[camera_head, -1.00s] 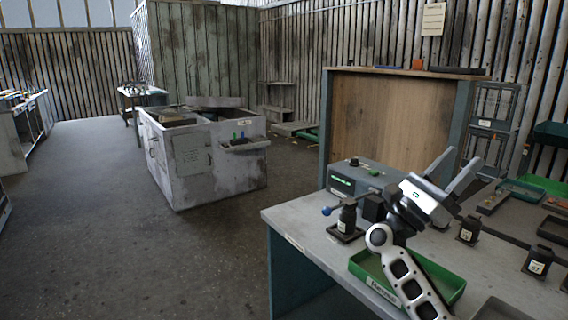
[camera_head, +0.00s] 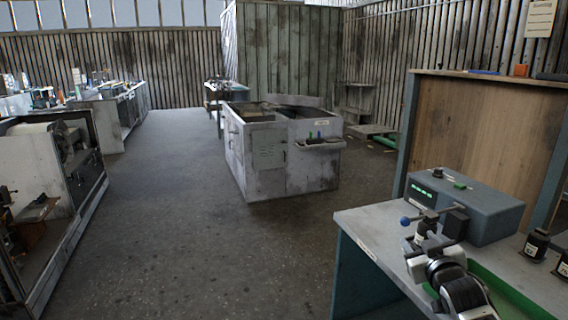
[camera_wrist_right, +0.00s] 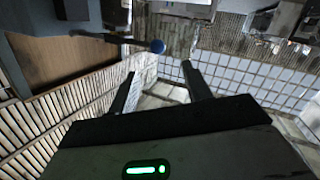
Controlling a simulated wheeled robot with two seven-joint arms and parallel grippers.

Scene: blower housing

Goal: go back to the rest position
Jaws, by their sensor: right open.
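My right gripper (camera_head: 427,243) is above the near left corner of the workbench (camera_head: 375,222) at the lower right of the head view. In the right wrist view, the two dark fingers of my right gripper (camera_wrist_right: 158,78) are spread apart with nothing between them. In the head view it overlaps the front of a grey-blue device (camera_head: 485,212) with a green display and a blue-knobbed lever. I cannot tell how far apart the gripper and the device are. My left gripper is not in view.
A green tray (camera_head: 510,295) is partly hidden behind my right arm. Small dark labelled blocks (camera_head: 536,243) stand on the bench at right. A worn grey cabinet (camera_head: 262,158) stands mid-floor. A machine (camera_head: 60,190) is at the left. The floor between is clear.

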